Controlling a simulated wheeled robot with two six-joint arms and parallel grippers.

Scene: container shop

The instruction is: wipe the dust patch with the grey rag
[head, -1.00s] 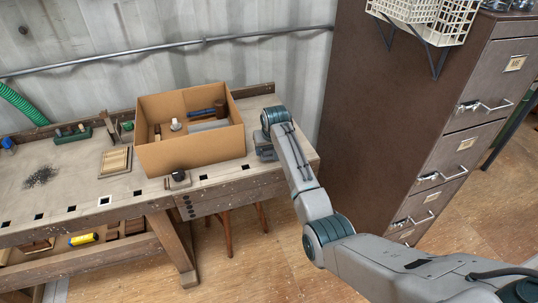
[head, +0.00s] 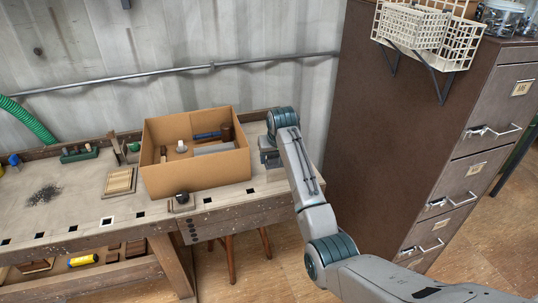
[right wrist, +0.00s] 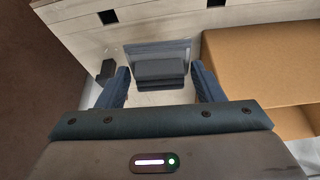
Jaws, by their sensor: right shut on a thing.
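The dust patch (head: 43,195) is a dark, speckled smudge on the workbench top at the left. My right gripper (head: 268,158) is at the bench's right end, just right of the cardboard box, mostly hidden by its own arm in the head view. In the right wrist view, my right gripper (right wrist: 160,88) has its fingers on either side of a dark grey folded thing, which looks like the grey rag (right wrist: 160,70). It is shut on it. The rag cannot be made out clearly in the head view. My left gripper is not in view.
The open cardboard box (head: 200,175) holds several items and stands between my right gripper and the dust patch. A wooden frame (head: 119,182) and a small dark-topped object (head: 182,200) lie on the workbench (head: 75,212). A brown filing cabinet (head: 400,140) stands at the right.

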